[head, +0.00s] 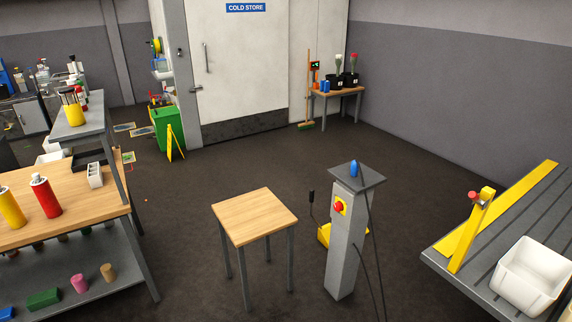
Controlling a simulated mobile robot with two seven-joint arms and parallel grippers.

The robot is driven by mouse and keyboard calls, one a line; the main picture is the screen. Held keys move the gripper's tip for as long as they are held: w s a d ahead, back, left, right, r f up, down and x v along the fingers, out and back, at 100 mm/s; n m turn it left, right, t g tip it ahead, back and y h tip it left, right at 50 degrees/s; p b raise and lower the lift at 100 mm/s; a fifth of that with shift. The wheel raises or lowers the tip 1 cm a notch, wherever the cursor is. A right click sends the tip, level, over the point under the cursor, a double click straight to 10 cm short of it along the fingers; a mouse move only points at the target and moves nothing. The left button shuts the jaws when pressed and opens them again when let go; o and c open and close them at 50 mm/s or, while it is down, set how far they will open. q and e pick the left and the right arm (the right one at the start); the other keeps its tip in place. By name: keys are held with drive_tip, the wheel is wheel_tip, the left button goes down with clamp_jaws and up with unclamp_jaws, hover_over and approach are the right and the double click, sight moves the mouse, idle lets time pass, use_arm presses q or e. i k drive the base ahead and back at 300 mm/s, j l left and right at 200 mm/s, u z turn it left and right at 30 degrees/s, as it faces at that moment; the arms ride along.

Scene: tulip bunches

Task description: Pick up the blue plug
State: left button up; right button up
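The blue plug (354,169) stands upright on the dark square top (371,178) of a grey pedestal (343,245), right of the picture's middle. A dark cable runs down from near the plug along the pedestal's right side. The pedestal carries a red button on a yellow box (340,206) on its front. Neither of my grippers shows in the head view.
A small wooden table (254,215) with a bare top stands left of the pedestal. A workbench (95,215) with red and yellow bottles is at left. A grey slatted conveyor or bench (480,262) with a white bin (533,275) is at right. The floor behind is open.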

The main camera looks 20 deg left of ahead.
sight(354, 167)
drive_tip(key=u, duration=0.25)
drive_tip(key=i+l, duration=0.35)
drive_tip(key=i, duration=0.15)
drive_tip(key=i+l+u, duration=0.15)
drive_tip(key=i+l, duration=0.15)
drive_tip(key=i, duration=0.25)
drive_tip(key=i+l+u, duration=0.1)
drive_tip(key=u, duration=1.15)
